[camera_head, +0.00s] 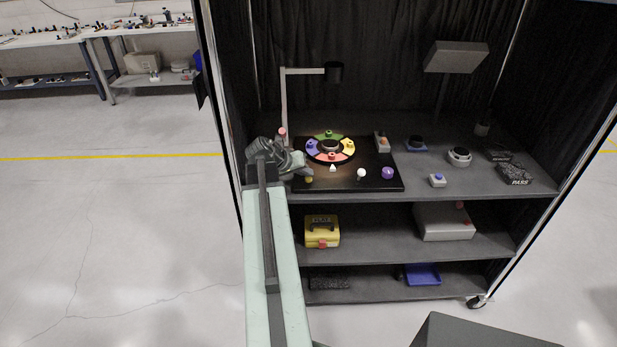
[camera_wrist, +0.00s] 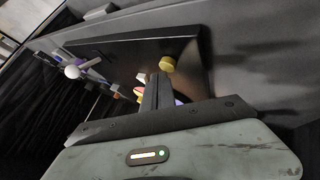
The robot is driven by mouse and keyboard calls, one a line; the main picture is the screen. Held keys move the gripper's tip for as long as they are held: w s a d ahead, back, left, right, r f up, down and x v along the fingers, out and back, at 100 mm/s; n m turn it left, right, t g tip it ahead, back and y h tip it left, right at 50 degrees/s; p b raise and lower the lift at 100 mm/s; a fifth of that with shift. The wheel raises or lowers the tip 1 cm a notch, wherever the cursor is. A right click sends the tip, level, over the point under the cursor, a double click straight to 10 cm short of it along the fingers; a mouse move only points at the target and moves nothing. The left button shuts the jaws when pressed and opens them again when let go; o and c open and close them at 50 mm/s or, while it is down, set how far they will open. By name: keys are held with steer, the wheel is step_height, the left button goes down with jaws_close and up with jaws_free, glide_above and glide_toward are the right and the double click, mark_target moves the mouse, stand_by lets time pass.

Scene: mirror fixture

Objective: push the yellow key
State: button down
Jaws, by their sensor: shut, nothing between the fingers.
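A round dial with green, yellow, red and blue keys lies on a black board on the top shelf. Its yellow key (camera_head: 348,146) is on the right side and carries a small knob. A separate small yellow knob (camera_head: 309,179) sits at the board's front left; a round yellow knob (camera_wrist: 167,63) also shows in the wrist view, close by my fingertips. My gripper (camera_head: 306,163) is at the board's left side, left of the dial. In the wrist view its fingers (camera_wrist: 158,78) are shut and empty, and hide part of the coloured keys behind. Contact cannot be told.
The black board (camera_head: 345,184) also bears a white ball knob (camera_head: 361,173), a purple knob (camera_head: 387,173) and a switch box (camera_head: 382,142). A lamp post (camera_head: 289,105) rises behind. More buttons stand to the right. A yellow case (camera_head: 322,232) is on the shelf below.

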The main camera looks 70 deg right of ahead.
mark_target(306, 179)
steer(key=shift+r, duration=0.55)
step_height(306, 179, up, 6)
steer(key=p, duration=0.6)
